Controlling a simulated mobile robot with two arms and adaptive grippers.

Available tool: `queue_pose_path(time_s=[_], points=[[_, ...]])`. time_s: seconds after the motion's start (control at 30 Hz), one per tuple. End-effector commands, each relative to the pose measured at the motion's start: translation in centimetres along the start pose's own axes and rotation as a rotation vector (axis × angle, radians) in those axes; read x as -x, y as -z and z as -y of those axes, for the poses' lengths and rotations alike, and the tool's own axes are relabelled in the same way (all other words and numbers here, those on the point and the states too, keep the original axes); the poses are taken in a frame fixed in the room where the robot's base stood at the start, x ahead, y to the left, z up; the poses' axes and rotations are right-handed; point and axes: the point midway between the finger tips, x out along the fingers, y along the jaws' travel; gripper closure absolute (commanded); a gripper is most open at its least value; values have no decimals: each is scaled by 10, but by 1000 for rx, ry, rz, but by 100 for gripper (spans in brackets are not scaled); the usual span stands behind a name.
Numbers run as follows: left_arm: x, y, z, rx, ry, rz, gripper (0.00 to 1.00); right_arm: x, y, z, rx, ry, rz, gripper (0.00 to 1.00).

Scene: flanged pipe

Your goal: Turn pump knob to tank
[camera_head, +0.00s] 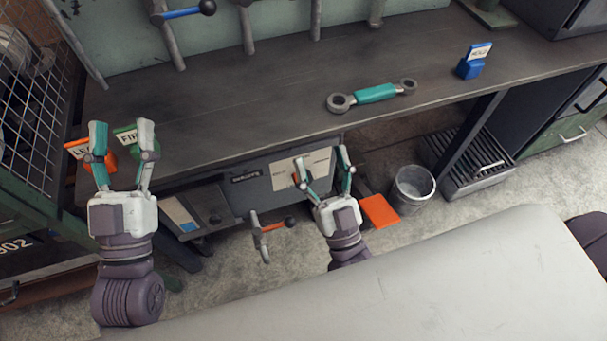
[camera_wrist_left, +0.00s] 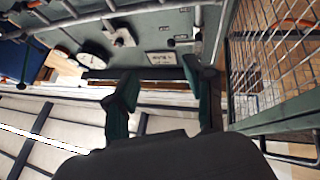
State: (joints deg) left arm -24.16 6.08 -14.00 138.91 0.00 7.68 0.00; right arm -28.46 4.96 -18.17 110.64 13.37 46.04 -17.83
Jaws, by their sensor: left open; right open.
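A grey panel (camera_head: 248,202) with a pale label plate (camera_head: 284,174) is on the front below the workbench. A small orange and dark part, perhaps the pump knob (camera_head: 296,178), shows at the plate beside my right gripper's left finger. Its setting cannot be read, and the finger partly covers it. My right gripper (camera_head: 322,172) is open in front of the panel; I cannot tell whether it touches the knob. My left gripper (camera_head: 122,158) is open and empty at the bench's left end, near the orange and green label stands. Its fingers show in the left wrist view (camera_wrist_left: 160,100).
A teal-handled wrench (camera_head: 376,93) and a blue label stand (camera_head: 471,67) are on the workbench (camera_head: 240,110). An orange-handled lever (camera_head: 274,227) sticks out below the panel. A bucket (camera_head: 413,188) stands at right. A wire cage (camera_head: 35,110) bounds the left.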

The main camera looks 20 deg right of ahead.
Motion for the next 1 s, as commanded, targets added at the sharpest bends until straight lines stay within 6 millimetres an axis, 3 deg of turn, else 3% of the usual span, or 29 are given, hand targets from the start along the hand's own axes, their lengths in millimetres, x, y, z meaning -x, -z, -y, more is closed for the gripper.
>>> queue_pose_path(time_s=[0.1, 0.23, 0.33, 0.47, 0.67, 1.0], points=[[-2, -22, 4, -8, 9, 193, 46, 37, -42, 0, 48, -14, 190, 29], [11, -55, 11, -15, 23, 438, 46, 99, -87, -2, 112, -19, 418, 29], [24, -73, 14, -18, 30, 571, 46, 137, -107, -4, 148, -17, 537, 29], [34, -85, 16, -19, 36, 658, 46, 164, -118, -4, 171, -12, 613, 29], [31, -83, 15, -19, 33, 620, 46, 158, -130, -6, 178, -11, 624, 29], [2, -37, 7, -11, 14, 286, 46, 100, -172, -10, 177, -11, 620, 29]])
